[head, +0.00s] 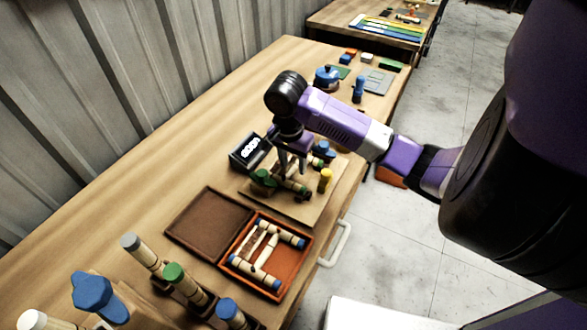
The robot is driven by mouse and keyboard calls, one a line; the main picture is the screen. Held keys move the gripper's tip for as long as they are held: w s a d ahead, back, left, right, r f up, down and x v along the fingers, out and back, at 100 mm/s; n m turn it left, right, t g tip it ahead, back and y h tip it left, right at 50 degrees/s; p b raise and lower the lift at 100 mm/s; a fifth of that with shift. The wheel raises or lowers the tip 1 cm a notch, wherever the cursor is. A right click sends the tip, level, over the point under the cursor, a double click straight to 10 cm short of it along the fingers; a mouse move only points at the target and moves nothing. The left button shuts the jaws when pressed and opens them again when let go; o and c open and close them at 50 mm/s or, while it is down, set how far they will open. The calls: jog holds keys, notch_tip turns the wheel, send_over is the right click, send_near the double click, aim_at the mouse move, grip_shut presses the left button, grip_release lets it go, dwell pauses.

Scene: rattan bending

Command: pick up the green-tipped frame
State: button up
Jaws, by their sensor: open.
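A green-tipped wooden piece (263,180), which appears to be the green-tipped frame, lies on a light board (290,206) on the workbench. Its far part is partly hidden by my gripper, so its full shape is unclear. My gripper (293,170) points down over the board with its fingers open. The fingers are at or just above the pale wooden parts beside the green end. I cannot tell whether they touch.
An open red-brown case (307,247) nearby holds blue-tipped wooden pieces (262,276). A yellow-topped peg (325,180) and a black display box (249,150) stand close to my gripper. Upright colour-tipped rods (180,282) stand at the front. Bare tabletop lies left.

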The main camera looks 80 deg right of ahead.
jog(key=shift+f, duration=0.35)
grip_shut()
jog(key=shift+r, duration=0.1)
